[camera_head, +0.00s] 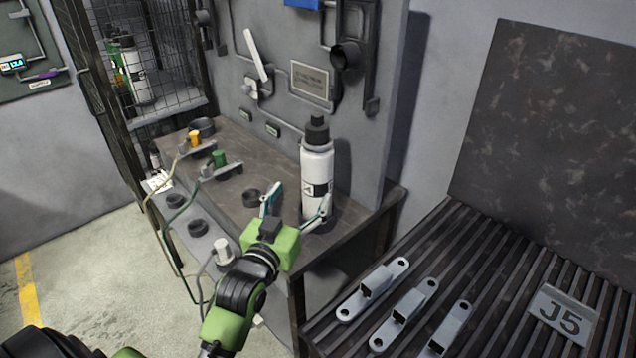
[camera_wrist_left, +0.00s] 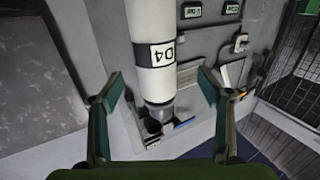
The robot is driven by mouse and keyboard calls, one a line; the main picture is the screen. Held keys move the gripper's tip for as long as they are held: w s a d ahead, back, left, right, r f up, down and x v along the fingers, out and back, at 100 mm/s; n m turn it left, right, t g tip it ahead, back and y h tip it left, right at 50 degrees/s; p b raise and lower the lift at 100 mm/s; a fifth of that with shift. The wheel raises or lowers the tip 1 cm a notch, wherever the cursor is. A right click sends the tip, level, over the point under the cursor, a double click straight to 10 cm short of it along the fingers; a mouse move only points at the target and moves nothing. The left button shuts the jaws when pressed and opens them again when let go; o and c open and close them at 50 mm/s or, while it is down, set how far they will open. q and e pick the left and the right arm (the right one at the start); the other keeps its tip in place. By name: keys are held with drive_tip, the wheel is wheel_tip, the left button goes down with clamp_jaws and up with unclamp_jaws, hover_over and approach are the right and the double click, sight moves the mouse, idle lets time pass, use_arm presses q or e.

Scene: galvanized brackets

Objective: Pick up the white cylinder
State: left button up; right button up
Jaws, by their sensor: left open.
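The white cylinder (camera_head: 316,165) stands upright near the right end of the grey workbench, close to the wall panel. It has a black cap and a dark label band. My left gripper (camera_head: 302,192) is open in front of its lower part, with one finger to its left and the other overlapping its lower right. In the left wrist view the cylinder (camera_wrist_left: 155,22) appears cap-down between the open fingers of my left gripper (camera_wrist_left: 160,75). I cannot tell whether the fingers touch it. My right gripper is not in view.
The workbench (camera_head: 240,143) also carries orange and green valve fittings and dark rings left of the gripper. The wall panel (camera_head: 290,120) rises close behind the cylinder. At right, a slatted table (camera_head: 470,215) holds three metal brackets (camera_head: 404,313) and a J5 plate (camera_head: 562,318).

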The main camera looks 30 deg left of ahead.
sight(309, 184)
use_arm(q)
drive_tip(key=w, duration=0.3)
drive_tip(key=shift+w+a, duration=0.1)
drive_tip(key=shift+a, duration=0.1)
drive_tip(key=shift+w, duration=0.55)
drive_tip(key=w, duration=0.3)
drive_tip(key=w+p, duration=0.1)
drive_tip(key=shift+w+r, duration=0.2)
drive_tip(key=shift+r, duration=0.1)
drive_tip(key=shift+w, duration=0.35)
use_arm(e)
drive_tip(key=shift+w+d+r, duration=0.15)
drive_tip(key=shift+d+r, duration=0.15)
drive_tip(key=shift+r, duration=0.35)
use_arm(q)
drive_tip(key=shift+s, duration=0.1)
drive_tip(key=shift+c, duration=0.3)
